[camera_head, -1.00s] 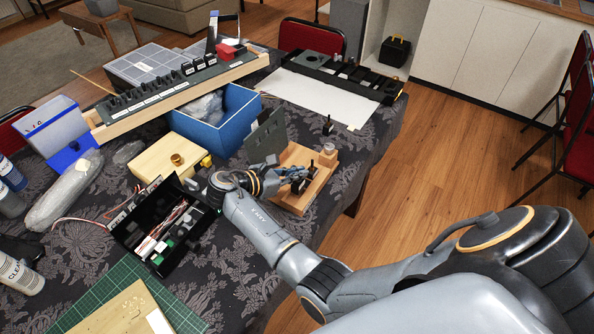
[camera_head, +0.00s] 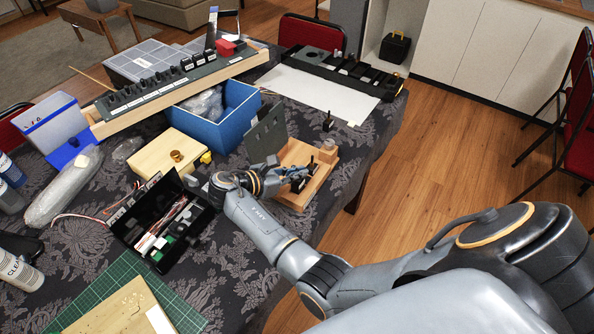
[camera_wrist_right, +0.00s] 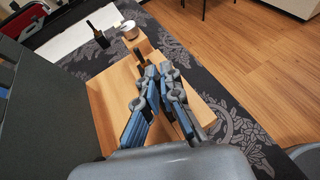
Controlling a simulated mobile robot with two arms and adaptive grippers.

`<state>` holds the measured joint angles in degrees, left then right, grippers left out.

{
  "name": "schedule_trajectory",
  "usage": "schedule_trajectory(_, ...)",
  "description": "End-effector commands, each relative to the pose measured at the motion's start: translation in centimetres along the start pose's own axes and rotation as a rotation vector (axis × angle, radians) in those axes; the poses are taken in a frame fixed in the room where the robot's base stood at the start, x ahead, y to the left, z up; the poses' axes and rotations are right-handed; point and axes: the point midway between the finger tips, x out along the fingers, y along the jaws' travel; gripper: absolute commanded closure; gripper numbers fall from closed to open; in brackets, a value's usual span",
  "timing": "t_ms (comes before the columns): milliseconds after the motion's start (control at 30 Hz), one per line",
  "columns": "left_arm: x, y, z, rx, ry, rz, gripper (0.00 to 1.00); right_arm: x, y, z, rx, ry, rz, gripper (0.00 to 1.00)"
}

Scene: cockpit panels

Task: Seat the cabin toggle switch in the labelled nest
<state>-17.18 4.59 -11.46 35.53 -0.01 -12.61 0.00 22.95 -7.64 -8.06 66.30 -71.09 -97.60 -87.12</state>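My right gripper (camera_head: 290,173) is low over a wooden fixture (camera_head: 318,180) near the right table edge. In the right wrist view its two fingers (camera_wrist_right: 159,72) are close together with a narrow gap. A dark upright piece (camera_wrist_right: 140,57) stands just beyond the fingertips; whether it is the toggle switch, and whether the fingers touch it, I cannot tell. A small black upright part (camera_head: 328,122), like a toggle switch, stands on the table beyond the fixture; it also shows in the right wrist view (camera_wrist_right: 98,38). No nest label is readable. My left gripper is not in view.
A dark upright plate (camera_head: 267,135) stands left of the fixture. A blue bin (camera_head: 222,132), an open black box (camera_head: 140,225), a long switch panel (camera_head: 170,88) and a black slotted tray (camera_head: 345,73) surround it.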

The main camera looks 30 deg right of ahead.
Motion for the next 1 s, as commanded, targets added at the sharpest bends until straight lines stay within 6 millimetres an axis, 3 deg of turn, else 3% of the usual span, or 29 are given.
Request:
schedule_trajectory(700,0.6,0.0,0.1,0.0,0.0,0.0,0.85,0.7,0.0,-1.6,0.0,-0.001,0.001,1.0)
schedule_trajectory(833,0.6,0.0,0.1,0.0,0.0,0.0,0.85,0.7,0.0,-1.6,0.001,-0.001,0.001,0.69)
schedule_trajectory(1000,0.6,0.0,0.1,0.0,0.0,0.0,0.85,0.7,0.0,-1.6,0.001,0.0,0.001,0.68)
